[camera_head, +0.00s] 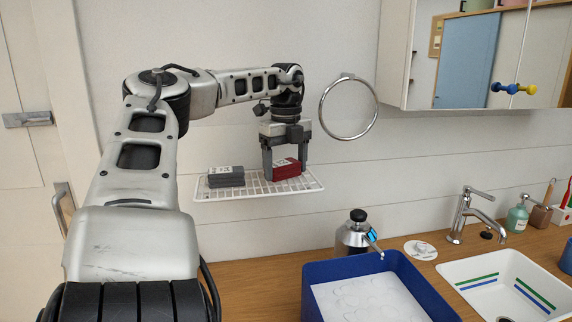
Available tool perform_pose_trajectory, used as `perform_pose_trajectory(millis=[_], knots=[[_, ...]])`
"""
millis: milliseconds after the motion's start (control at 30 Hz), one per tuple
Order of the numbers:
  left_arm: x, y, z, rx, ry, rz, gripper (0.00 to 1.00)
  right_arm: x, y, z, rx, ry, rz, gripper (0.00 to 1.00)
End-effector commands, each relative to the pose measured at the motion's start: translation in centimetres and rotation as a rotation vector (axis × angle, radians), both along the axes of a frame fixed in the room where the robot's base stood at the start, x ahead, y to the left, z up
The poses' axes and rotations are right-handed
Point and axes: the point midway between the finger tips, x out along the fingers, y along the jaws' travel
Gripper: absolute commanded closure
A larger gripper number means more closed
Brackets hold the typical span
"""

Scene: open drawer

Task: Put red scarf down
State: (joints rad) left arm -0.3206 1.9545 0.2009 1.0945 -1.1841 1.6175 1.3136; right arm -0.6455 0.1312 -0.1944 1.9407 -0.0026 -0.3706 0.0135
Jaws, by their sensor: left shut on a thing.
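The red scarf (287,169) is a small folded dark-red bundle with a pale patch on top. It is at the right part of a white wire shelf (240,197) on the wall. My left gripper (285,172) points down over the shelf and is shut on the red scarf, a finger on each side. The scarf is at the level of the shelf's wires; I cannot tell whether its underside touches them. My right gripper is not in view.
A grey folded bundle (226,177) lies on the shelf to the left. A metal ring (322,121) hangs to the right. Below are a wooden counter (265,270), a blue tray (310,300), a dispenser (353,238), a tap (461,212) and a sink (470,266). A mirror cabinet (397,55) is upper right.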

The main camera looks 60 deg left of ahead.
Motion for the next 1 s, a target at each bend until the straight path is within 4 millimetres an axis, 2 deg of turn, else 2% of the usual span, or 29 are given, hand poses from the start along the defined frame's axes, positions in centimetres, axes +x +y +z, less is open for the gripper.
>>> perform_pose_trajectory(millis=[67,400,433,500,800,867,1000], knots=[[0.0,0.0,-0.6,0.0,-0.002,0.0,0.49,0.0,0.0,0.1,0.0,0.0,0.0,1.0],[0.0,0.0,-0.9,0.001,-0.002,0.0,0.49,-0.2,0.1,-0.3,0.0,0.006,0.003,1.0],[0.0,0.0,-0.8,0.001,-0.002,0.0,0.18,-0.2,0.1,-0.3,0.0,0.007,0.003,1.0],[0.0,-0.1,-0.8,0.001,-0.002,0.0,0.04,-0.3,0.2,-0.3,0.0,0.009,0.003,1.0],[0.0,-0.1,-0.6,0.001,-0.002,0.0,0.04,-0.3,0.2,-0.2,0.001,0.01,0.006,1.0],[0.0,0.0,-0.2,0.002,-0.002,0.001,0.04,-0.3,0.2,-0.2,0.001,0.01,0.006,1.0],[0.1,0.0,1.9,0.006,-0.002,0.002,0.04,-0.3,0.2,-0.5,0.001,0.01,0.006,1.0]])
